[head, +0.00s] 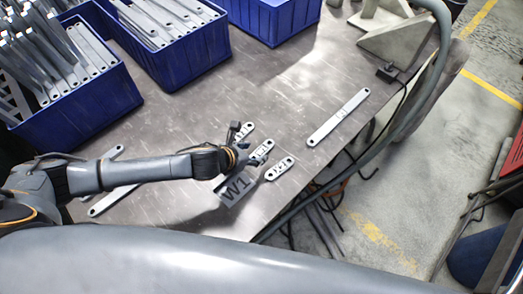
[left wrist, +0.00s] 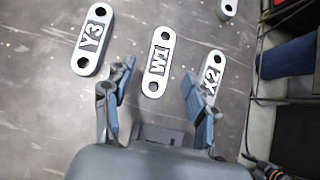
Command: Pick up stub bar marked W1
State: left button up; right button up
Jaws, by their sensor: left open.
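The stub bar marked W1 (left wrist: 157,62) is a short light-grey bar with rounded ends and a hole at each end. It lies flat on the table, in the middle of the left wrist view, and shows in the head view (head: 262,150) just beyond the fingers. My left gripper (left wrist: 160,84) is open and empty, its fingertips on either side of the bar's near end in the picture. I cannot tell its height above the bar. It also shows in the head view (head: 241,155), covering some of the table. My right gripper is not in view.
Stub bars Y3 (left wrist: 92,40) and X2 (left wrist: 210,78) lie close on either side. A long bar (head: 338,117) lies to the right. Blue bins (head: 190,65) of bars stand at the back.

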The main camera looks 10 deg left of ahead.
aim_at(261, 151)
pick_arm(q)
jog(key=x, duration=0.3)
jog(key=shift+w+d+f, duration=0.1)
jog(key=shift+w+f, duration=0.15)
jog(key=shift+f, duration=0.05)
grip_shut()
